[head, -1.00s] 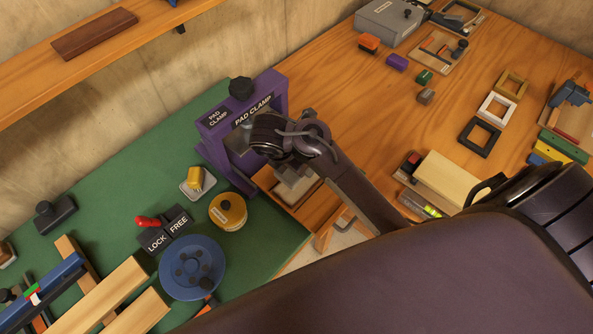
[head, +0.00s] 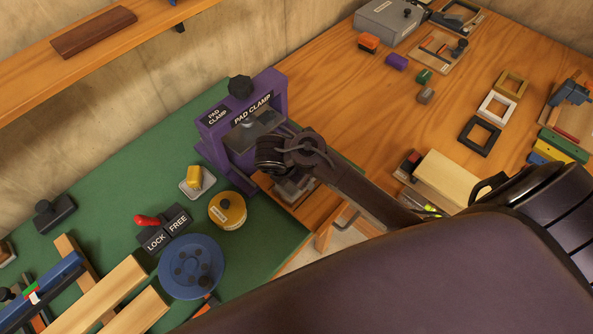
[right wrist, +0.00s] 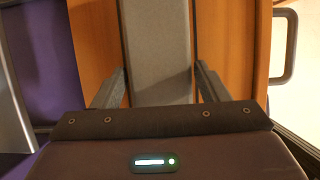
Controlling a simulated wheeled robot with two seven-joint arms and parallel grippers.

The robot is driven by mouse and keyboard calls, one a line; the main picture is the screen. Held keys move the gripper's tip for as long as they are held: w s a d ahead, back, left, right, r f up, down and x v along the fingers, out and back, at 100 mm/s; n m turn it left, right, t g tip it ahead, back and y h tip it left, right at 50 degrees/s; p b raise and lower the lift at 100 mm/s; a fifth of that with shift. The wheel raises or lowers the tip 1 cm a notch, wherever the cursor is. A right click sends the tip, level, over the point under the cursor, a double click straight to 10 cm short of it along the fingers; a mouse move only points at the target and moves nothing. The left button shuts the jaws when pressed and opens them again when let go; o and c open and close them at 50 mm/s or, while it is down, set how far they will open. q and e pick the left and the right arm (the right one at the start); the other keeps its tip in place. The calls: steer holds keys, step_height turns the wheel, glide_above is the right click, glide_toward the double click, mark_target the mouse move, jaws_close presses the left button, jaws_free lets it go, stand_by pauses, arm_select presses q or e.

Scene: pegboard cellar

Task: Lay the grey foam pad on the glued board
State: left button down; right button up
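The grey foam pad (right wrist: 157,50) shows in the right wrist view as a long flat strip between the fingers of my right gripper (right wrist: 160,82). The fingers lie close along both its long sides; I cannot tell whether they press on it. Orange-brown wood (right wrist: 222,40) lies under and beside the pad; I cannot make out whether this is the glued board. In the head view my right gripper (head: 288,184) points down at the wooden tray before the purple pad clamp (head: 212,137), and my wrist hides most of it. My left gripper is out of view.
The green bench (head: 110,190) holds a LOCK/FREE block (head: 165,230), a yellow round tin (head: 228,211) and a blue disc (head: 192,267). The wooden bench (head: 365,120) holds small blocks and frames. The clamp's upright stands close behind my right wrist.

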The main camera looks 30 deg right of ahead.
steer(key=shift+o, duration=1.1)
steer(key=v, duration=0.9)
steer(key=shift+a+r, duration=0.15)
steer(key=shift+r, duration=0.2)
steer(key=p+v, duration=0.2)
steer(key=shift+s+r, duration=0.1)
steer(key=shift+r, duration=0.2)
steer(key=shift+s+f, duration=0.1)
